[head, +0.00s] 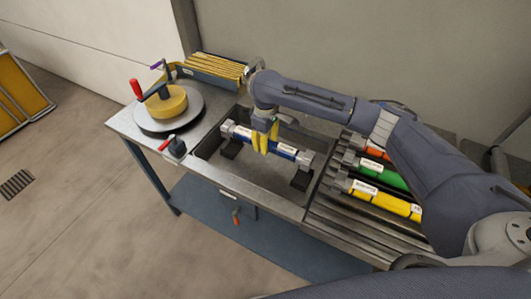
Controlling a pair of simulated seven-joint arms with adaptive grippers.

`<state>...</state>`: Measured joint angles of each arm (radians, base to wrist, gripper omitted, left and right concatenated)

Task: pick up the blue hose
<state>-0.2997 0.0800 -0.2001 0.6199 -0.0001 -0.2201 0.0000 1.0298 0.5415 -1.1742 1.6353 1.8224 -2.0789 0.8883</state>
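The blue hose (285,151), with grey end fittings and a white label, lies across two black supports in a recess of the metal bench. My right gripper (266,140), on the arm coming in from the right, points down at the middle of the hose. Its yellow fingers are at the hose and hide part of it. I cannot tell whether they touch or grip it. My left gripper is not in view.
Yellow (385,201), green (383,174) and orange (376,153) hoses lie on a rack to the right. A turntable (150,121) with a yellow disc and a red-handled clamp (177,147) stand on the left. A bin (214,77) of yellow pieces is behind.

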